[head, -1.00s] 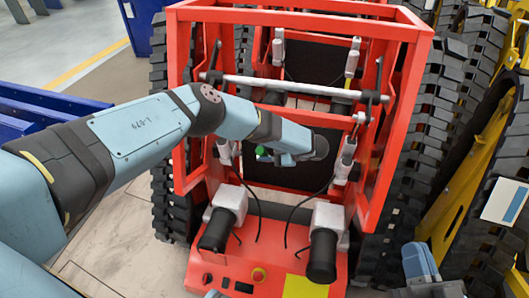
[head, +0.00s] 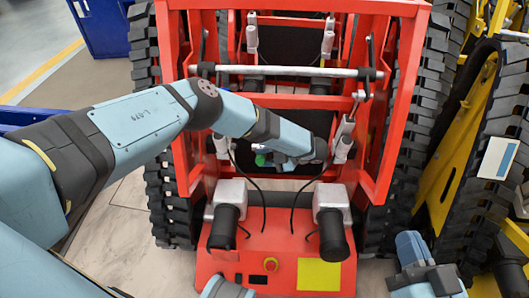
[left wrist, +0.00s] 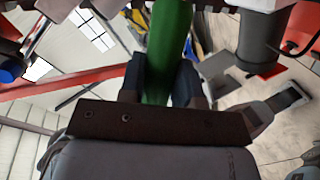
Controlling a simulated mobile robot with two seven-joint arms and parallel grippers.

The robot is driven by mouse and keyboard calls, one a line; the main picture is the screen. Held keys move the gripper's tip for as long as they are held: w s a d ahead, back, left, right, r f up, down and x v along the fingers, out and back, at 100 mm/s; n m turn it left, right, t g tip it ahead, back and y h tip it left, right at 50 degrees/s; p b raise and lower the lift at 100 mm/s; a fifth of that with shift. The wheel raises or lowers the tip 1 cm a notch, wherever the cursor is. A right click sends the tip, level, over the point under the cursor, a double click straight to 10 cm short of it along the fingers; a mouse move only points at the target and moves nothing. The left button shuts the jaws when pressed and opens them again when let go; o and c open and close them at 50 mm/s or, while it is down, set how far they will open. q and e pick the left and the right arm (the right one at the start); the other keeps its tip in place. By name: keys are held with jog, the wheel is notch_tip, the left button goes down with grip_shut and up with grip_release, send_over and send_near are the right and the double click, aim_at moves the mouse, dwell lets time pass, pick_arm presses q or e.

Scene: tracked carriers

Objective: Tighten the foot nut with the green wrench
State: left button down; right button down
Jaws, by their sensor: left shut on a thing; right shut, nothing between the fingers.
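My left arm reaches in from the left of the head view to the red frame (head: 178,120) of the tracked carrier. My left gripper (head: 266,158) is at the arm's end, in front of the dark opening between the frame's uprights. It is shut on the green wrench, which shows only as a small green patch (head: 262,160) in the head view. In the left wrist view the wrench's green handle (left wrist: 168,45) stands between the two dark fingers (left wrist: 160,82). The wrench's working end is hidden, and I cannot make out the foot nut. My right gripper cannot be made out.
Black tracks (head: 160,195) flank the red carrier. Two grey-and-black motor units (head: 330,205) and cables are on its front, above a red panel with a yellow patch (head: 318,274). A yellow tracked carrier (head: 455,165) stands close at right. Open floor (head: 110,225) lies at left.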

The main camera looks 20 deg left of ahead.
pick_arm(q)
jog(key=shift+s, duration=0.15)
pick_arm(e)
jog(key=shift+s+a+f, duration=0.1)
jog(key=shift+s+a, duration=0.1)
jog(key=shift+s, duration=0.05)
